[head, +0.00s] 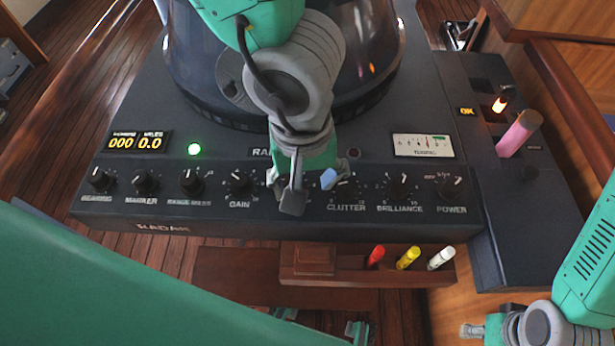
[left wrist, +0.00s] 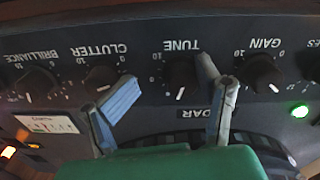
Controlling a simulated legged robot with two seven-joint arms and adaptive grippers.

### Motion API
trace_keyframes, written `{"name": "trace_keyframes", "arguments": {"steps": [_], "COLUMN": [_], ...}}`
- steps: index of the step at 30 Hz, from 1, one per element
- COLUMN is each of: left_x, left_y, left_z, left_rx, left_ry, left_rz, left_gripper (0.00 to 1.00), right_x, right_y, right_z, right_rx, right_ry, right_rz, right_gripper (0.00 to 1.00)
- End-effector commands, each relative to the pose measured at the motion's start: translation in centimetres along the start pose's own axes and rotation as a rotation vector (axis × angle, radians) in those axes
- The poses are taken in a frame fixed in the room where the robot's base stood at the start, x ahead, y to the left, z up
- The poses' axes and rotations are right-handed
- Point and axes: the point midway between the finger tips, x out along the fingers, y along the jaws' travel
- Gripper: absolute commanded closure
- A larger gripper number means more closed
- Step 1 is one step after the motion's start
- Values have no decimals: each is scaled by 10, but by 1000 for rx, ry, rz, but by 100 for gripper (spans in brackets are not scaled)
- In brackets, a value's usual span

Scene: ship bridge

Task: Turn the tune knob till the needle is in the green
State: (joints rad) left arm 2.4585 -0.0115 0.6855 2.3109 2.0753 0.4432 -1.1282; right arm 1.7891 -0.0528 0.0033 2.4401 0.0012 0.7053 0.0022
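The tune knob (left wrist: 180,74) shows in the left wrist view, dark and round with a white pointer mark, under the upside-down label TUNE. In the head view my gripper hides it. My left gripper (head: 301,184) is open in front of the radar panel, between the gain and clutter knobs. In the left wrist view its two fingers (left wrist: 172,74) stand apart on either side of the tune knob; I cannot tell whether they touch it. The tuning meter (head: 423,145) has a white face with red and green marks; its needle is too small to read surely. My right gripper (head: 477,330) is low at the right, away from the panel.
The gain knob (head: 239,183) and clutter knob (head: 346,188) flank the tune knob closely. A tray (head: 300,277) below the panel holds red, yellow and white markers.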

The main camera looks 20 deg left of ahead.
Motion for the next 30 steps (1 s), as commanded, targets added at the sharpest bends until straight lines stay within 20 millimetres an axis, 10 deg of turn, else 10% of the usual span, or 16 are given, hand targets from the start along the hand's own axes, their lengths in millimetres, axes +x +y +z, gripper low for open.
{"name": "trace_keyframes", "arguments": {"steps": [5,30], "left_x": [-1,0], "left_y": [-4,-1], "left_z": [-4,1], "left_rx": [-2,-2], "left_ry": [-6,-4], "left_rz": [18,3], "left_gripper": [95,100], "right_x": [0,0], "right_y": [-1,-1], "right_z": [0,0], "right_rx": [-2,-2], "right_ry": [-1,-1], "right_rz": [-1,-1], "right_gripper": [60,60]}}
